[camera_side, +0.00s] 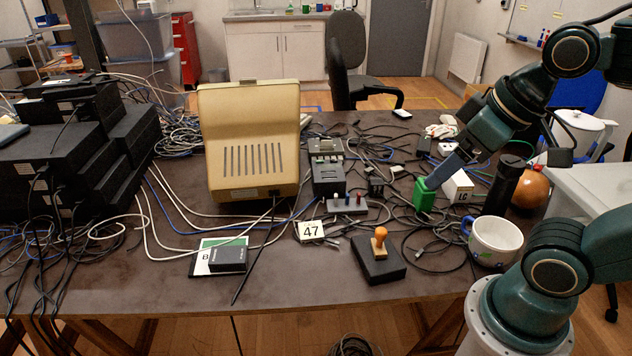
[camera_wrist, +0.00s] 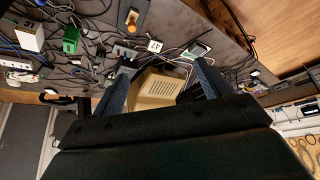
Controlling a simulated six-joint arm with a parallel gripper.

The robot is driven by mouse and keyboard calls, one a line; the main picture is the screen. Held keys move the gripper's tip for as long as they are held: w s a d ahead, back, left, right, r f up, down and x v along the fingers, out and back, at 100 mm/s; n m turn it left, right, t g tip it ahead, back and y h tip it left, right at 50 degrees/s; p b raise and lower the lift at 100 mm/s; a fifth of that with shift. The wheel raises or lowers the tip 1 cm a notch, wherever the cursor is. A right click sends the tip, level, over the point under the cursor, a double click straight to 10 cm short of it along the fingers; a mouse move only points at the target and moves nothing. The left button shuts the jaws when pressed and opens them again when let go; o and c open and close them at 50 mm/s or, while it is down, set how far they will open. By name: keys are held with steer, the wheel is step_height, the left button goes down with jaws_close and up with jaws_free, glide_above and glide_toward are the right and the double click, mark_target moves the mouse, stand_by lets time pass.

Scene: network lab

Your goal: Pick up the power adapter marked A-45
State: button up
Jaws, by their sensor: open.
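No marking A-45 is readable in either view, so I cannot tell which thing is the adapter marked A-45. A black adapter-like box (camera_side: 228,260) lies on a white and green card (camera_side: 203,266) showing a B, at the front left of the table. A smaller black block (camera_side: 376,187) sits among cables near the middle. In the wrist view my gripper (camera_wrist: 165,68) is open, with nothing held between the fingers.
A beige terminal (camera_side: 250,135) stands behind the middle. A card marked 47 (camera_side: 311,231), a black block with an orange knob (camera_side: 379,266), and a mug (camera_side: 494,241) are nearer the front. Black boxes (camera_side: 50,150) are stacked left. Cables cover much of the table.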

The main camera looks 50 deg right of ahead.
steer(key=shift+w, duration=0.1)
steer(key=w+d+r+n+g, duration=0.15)
steer(key=w+d, duration=0.35)
steer(key=w, duration=0.7)
steer(key=n+y, duration=0.3)
steer(key=n, duration=0.4)
glide_above(379, 180)
steer(key=s+d, duration=0.3)
steer(key=s, duration=0.1)
step_height(379, 180, down, 24)
steer(key=shift+w+d+f+g, duration=0.1)
steer(key=shift+w+f+g, duration=0.15)
steer(key=shift+g, duration=0.1)
steer(key=shift+x, duration=4.25)
